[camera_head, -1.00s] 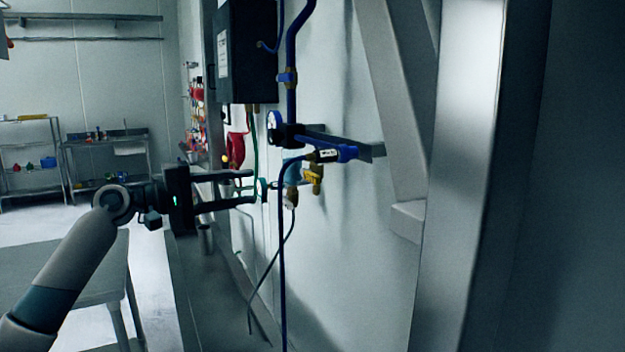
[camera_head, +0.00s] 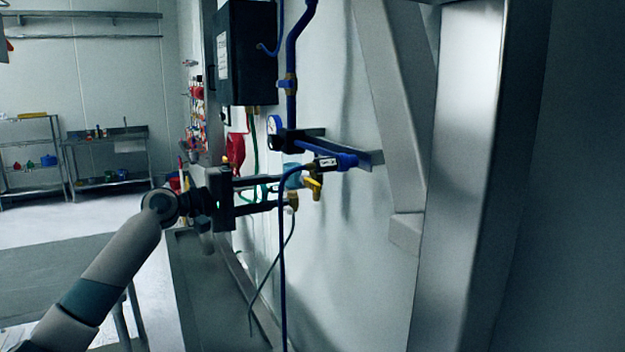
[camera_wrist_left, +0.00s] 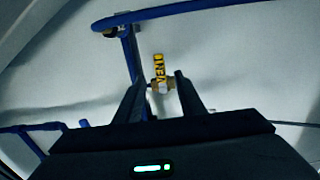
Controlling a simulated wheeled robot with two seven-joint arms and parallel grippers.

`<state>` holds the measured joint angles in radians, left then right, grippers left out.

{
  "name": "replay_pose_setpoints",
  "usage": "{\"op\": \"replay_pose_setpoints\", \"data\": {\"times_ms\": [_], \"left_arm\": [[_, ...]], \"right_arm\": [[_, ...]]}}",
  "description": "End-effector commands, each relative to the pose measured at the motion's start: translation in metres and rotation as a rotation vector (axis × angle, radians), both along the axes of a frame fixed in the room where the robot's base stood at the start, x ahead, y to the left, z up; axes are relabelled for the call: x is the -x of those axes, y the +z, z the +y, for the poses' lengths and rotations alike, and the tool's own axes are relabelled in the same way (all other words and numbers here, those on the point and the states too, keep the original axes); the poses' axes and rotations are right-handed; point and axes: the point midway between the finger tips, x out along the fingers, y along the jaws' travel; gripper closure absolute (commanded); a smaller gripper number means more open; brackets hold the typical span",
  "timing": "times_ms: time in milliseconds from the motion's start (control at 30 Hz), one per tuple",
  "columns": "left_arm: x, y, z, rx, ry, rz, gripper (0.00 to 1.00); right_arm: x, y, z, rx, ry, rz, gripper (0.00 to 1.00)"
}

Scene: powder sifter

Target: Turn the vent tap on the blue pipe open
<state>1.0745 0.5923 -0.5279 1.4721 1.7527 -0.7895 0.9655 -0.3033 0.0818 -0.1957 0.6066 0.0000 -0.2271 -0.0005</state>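The blue pipe (camera_head: 292,60) runs down the wall to the bracket. The vent tap's yellow handle (camera_head: 314,187) sits on brass fittings below the bracket. In the left wrist view the yellow handle (camera_wrist_left: 158,68) carries the lettering VENT and stands above a brass body (camera_wrist_left: 161,87). My left gripper (camera_head: 284,193) is open, its two fingers pointing at the tap from the left. In the left wrist view the open fingers (camera_wrist_left: 160,82) have the brass body between their tips, with the handle a little beyond. I cannot tell whether they touch it. My right gripper is not in view.
A dark box (camera_head: 247,52) hangs on the wall above my gripper. A thin hose (camera_head: 282,270) hangs below. A steel post (camera_head: 455,180) stands at the right.

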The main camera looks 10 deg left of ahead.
Motion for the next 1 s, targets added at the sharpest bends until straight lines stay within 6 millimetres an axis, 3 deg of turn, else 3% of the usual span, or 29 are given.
{"op": "replay_pose_setpoints", "data": {"times_ms": [200,500,1000], "left_arm": [[-0.022,0.004,-0.035,0.001,-0.002,0.002,0.64],[-0.046,0.002,-0.07,0.002,0.0,0.001,0.64],[-0.053,0.0,-0.079,0.0,0.0,0.0,0.64]], "right_arm": [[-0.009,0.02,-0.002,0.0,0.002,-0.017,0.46],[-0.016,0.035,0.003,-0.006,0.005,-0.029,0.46],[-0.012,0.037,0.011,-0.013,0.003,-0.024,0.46]]}}
